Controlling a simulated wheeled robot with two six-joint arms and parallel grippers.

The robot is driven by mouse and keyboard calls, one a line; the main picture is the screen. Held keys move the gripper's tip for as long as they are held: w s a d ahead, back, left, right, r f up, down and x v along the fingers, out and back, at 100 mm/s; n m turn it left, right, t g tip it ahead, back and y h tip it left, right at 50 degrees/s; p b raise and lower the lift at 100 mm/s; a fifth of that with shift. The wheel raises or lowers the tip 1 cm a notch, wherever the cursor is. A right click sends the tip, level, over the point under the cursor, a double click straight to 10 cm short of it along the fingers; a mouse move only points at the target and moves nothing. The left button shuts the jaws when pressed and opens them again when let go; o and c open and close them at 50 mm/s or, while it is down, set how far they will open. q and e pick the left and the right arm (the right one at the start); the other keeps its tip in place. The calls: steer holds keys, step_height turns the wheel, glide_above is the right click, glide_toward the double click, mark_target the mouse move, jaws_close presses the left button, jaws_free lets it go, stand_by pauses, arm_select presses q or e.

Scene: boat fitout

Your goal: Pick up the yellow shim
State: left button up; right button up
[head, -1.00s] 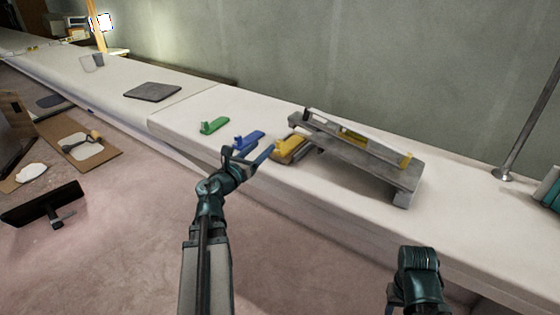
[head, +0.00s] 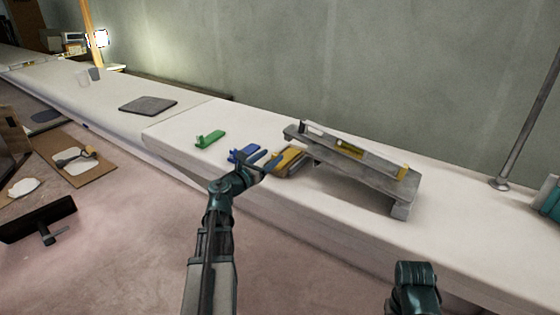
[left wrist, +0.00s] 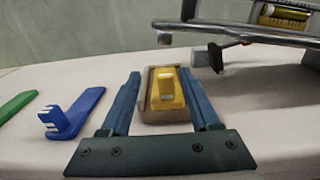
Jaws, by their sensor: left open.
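The yellow shim (head: 289,155) lies on the white bench, just left of a grey stepped stand. In the left wrist view the yellow shim (left wrist: 167,88) sits in or on a tan-brown holder (left wrist: 163,115), with a raised tab on its top. My left gripper (head: 272,158) is open beside it in the head view. In the left wrist view its two fingers (left wrist: 163,78) lie on either side of the shim and holder, with gaps visible. I cannot tell whether either finger touches. Part of my right arm shows at the bottom right, but its jaws are not visible.
A blue shim (head: 243,152) and a green shim (head: 210,138) lie left of the yellow one. The grey stand (head: 370,178) carries a level (head: 352,148) and overhangs close by on the right. A dark mat (head: 148,104) lies further left. The bench front is clear.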

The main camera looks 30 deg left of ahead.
mark_target(277, 153)
arm_select(q)
steer(key=shift+w, duration=0.1)
steer(key=w, duration=0.2)
steer(key=w+d, duration=0.1)
steer(key=w, duration=0.2)
jaws_close()
stand_by(0.3)
